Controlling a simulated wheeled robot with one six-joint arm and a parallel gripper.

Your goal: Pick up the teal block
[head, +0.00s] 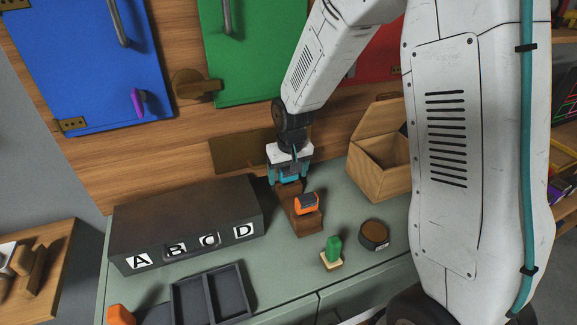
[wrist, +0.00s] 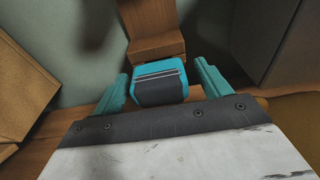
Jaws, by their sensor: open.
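The teal block (wrist: 160,80), with a dark grey band, sits between the two open fingers of my gripper (wrist: 162,70) in the wrist view. Gaps show on both sides of it, so the fingers appear apart from it. In the head view my gripper (head: 289,178) is low over the back end of a brown wooden stepped stand (head: 307,222). Its teal fingers and the hand largely hide the teal block there. The stand also shows beyond the block in the wrist view (wrist: 153,45).
An orange block (head: 306,204) rests on the stand, close in front of my gripper. A dark box lettered A to D (head: 185,225) is to the left. An open wooden box (head: 380,150) is to the right. A green piece (head: 333,248) and round dark object (head: 374,235) are in front.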

